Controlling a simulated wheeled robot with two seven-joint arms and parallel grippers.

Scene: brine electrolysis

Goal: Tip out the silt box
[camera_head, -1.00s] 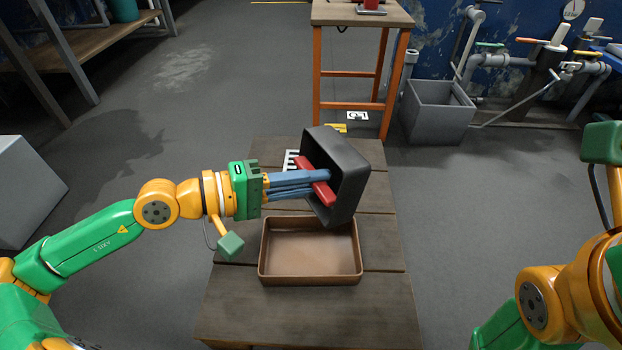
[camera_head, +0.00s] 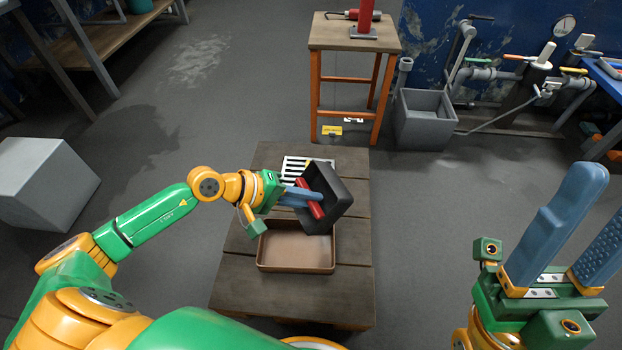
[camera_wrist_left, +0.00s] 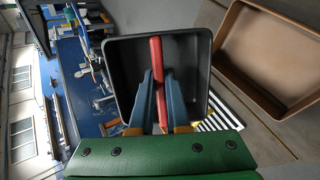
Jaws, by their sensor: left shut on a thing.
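The silt box, a dark grey open box (camera_head: 335,198), is held tilted on its side above a brown tray (camera_head: 297,269). A red bar (camera_head: 309,198) runs across it. My left gripper (camera_head: 307,195) is shut on this bar, its blue fingers on both sides. The left wrist view shows the box (camera_wrist_left: 190,70) and the bar (camera_wrist_left: 157,75) between the fingers (camera_wrist_left: 157,98), with the tray (camera_wrist_left: 270,62) to the right. No silt shows falling. The tray's brown floor looks bare. My right gripper (camera_head: 598,195) is open and empty at the right, away from the table.
The box and tray are over a low wooden table (camera_head: 290,298), with a striped grate (camera_head: 296,166) at its far end. Behind stands an orange-legged stool (camera_head: 355,38) bearing a red object. A grey bin (camera_head: 425,120) and pipework are at back right. A grey block (camera_head: 35,180) stands left.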

